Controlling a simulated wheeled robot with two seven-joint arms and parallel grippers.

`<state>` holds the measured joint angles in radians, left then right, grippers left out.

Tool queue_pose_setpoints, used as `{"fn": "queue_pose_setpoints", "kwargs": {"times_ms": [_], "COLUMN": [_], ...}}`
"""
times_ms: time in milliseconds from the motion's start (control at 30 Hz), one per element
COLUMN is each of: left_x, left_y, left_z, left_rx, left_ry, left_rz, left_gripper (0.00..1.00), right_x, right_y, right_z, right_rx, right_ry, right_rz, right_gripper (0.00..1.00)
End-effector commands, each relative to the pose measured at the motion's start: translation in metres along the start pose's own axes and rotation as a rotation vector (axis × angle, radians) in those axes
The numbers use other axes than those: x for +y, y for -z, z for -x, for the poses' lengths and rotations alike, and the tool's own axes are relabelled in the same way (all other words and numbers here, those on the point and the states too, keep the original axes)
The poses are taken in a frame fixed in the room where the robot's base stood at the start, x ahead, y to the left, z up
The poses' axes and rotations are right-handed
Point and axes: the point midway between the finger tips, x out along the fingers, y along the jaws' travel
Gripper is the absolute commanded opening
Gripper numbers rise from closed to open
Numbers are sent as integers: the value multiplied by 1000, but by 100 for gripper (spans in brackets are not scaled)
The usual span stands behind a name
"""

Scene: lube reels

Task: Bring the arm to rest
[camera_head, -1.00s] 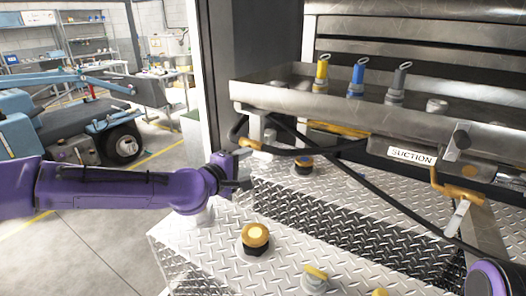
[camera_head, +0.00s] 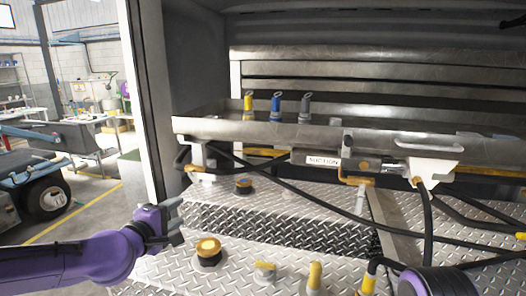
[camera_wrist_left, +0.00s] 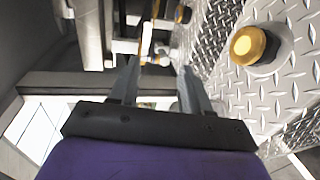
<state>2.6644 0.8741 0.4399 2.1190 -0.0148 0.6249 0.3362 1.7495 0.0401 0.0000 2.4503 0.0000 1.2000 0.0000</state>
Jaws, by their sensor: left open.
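My left arm is purple and comes in from the left in the head view. Its gripper (camera_head: 172,222) is over the left edge of the diamond-plate deck (camera_head: 290,229), beside the metal frame. In the left wrist view the two fingers of the left gripper (camera_wrist_left: 158,84) stand apart with nothing between them. A yellow-topped black cap (camera_head: 208,251) sits on the deck to the right of the gripper; it also shows in the left wrist view (camera_wrist_left: 250,45). A rounded purple and dark part of mine shows at the bottom right; my right gripper is not seen.
A metal tray (camera_head: 350,134) holds yellow (camera_head: 248,106), blue (camera_head: 276,106) and grey (camera_head: 305,107) nozzle-like fittings. A SUCTION label (camera_head: 323,160) and black hoses (camera_head: 290,190) are below it. Further yellow fittings (camera_head: 315,275) stand on the front deck. Open floor (camera_head: 100,206) lies left.

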Motion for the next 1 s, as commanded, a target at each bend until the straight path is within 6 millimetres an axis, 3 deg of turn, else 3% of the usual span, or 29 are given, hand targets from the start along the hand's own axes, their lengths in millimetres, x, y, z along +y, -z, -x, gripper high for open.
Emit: {"fn": "queue_pose_setpoints", "kwargs": {"times_ms": [133, 267, 367, 567, 767, 867, 900, 1000], "left_x": [-7, -34, -59, -134, -245, -321, -350, -412], "left_y": [5, 2, 2, -1, -3, -4, -3, -2], "left_z": [1, 1, 2, 13, 50, 94, 118, 181], "left_rx": [63, 98, 118, 151, 164, 145, 130, 70], "left_ry": [0, 49, 97, 249, 485, 665, 742, 927], "left_rz": [-34, -80, -115, -213, -369, -496, -552, -689], "left_gripper": [47, 47, 47, 47, 47, 47, 47, 47], "right_x": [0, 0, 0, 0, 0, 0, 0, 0], "right_y": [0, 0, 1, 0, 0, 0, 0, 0], "right_z": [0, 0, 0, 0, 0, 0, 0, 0], "right_rx": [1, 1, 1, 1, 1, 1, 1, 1], "right_ry": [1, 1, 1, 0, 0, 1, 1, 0], "right_rz": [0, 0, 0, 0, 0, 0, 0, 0], "right_gripper": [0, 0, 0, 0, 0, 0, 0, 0]}}
